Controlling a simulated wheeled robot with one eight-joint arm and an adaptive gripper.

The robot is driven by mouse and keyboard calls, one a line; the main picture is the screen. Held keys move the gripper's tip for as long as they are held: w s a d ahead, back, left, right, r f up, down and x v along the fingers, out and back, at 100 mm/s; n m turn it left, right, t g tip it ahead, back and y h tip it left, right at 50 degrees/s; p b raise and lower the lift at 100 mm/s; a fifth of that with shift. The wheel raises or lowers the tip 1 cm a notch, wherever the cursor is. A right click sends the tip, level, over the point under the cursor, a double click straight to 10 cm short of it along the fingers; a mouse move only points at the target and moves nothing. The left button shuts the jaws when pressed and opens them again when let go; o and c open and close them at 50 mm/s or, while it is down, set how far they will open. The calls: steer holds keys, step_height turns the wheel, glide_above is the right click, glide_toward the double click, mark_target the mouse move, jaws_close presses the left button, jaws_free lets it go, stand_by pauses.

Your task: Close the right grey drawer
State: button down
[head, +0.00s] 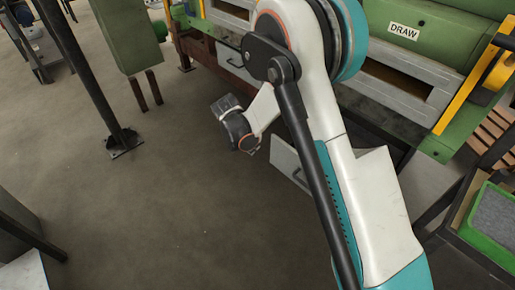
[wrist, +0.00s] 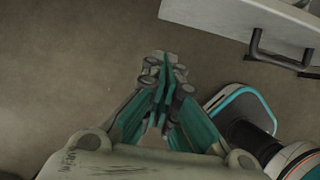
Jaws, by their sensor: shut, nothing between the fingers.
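The right grey drawer (head: 284,153) stands pulled out below the green machine in the head view, its dark handle on the front. My arm hides part of it. In the wrist view, its pale front (wrist: 225,18) and black bar handle (wrist: 280,54) are at the upper right. My gripper (wrist: 166,68) is shut and empty, with its teal fingers together. It is left of the handle in that view and apart from it. In the head view my wrist is just left of the drawer front; the fingertips are hard to make out there.
Another grey drawer (head: 236,62) with a handle is further left under the machine. A black post (head: 84,70) and a green box on legs (head: 128,35) stand at the left. A green-rimmed tray (head: 470,238) is at the right. The floor (head: 150,210) in front is clear.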

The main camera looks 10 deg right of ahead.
steer(key=w+d+f+b, duration=0.4)
steer(key=d+f, duration=0.2)
steer(key=f, duration=0.2)
steer(key=shift+w+b, duration=0.15)
steer(key=shift+b, duration=0.2)
